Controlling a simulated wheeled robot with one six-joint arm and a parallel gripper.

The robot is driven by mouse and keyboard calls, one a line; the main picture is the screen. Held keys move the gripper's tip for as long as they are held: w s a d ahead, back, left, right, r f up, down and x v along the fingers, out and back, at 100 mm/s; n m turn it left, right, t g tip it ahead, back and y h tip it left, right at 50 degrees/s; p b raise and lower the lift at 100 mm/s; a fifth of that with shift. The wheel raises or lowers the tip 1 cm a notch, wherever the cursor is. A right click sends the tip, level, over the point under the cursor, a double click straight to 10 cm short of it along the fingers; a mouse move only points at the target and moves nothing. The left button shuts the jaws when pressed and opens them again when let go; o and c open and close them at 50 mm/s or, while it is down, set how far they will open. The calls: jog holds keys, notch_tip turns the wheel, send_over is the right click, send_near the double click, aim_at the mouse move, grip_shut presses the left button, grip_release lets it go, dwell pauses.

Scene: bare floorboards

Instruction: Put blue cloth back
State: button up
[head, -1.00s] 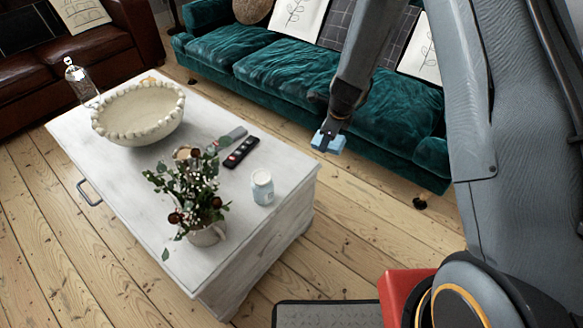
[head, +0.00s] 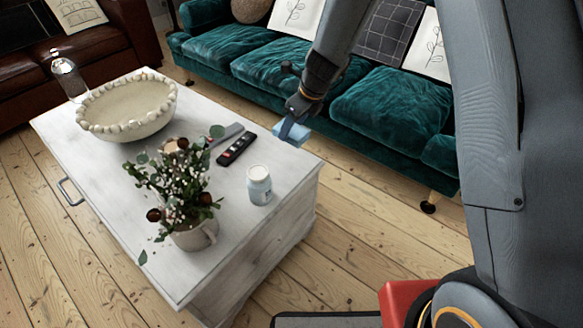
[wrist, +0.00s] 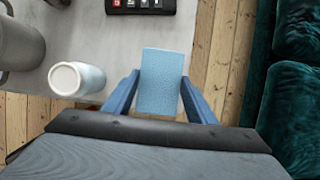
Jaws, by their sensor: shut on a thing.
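The blue cloth (wrist: 161,80) is a small light blue folded rectangle between the two blue fingers of my gripper (wrist: 160,98) in the wrist view. In the head view the blue cloth (head: 296,134) shows at the tip of my gripper (head: 288,128), near the right back corner of the white coffee table (head: 265,225). My gripper is shut on the cloth. In the wrist view the cloth overlaps the table's edge; its exact height above the table is hard to tell.
On the table are a white-lidded jar (head: 259,186), a black remote (head: 237,149), a beaded bowl (head: 125,110), a glass bottle (head: 68,78) and a plant in a mug (head: 196,236). A teal sofa (head: 390,110) stands behind. Bare floorboards (head: 375,215) lie between.

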notch_tip(320, 180, down, 2)
jog(key=shift+f+b, duration=0.25)
jog(key=shift+b, duration=0.55)
notch_tip(320, 180, down, 10)
jog(key=b, duration=0.4)
jog(key=shift+r, duration=0.25)
jog(key=o, duration=1)
jog(key=shift+o, duration=0.2)
jog(key=shift+r, duration=0.1)
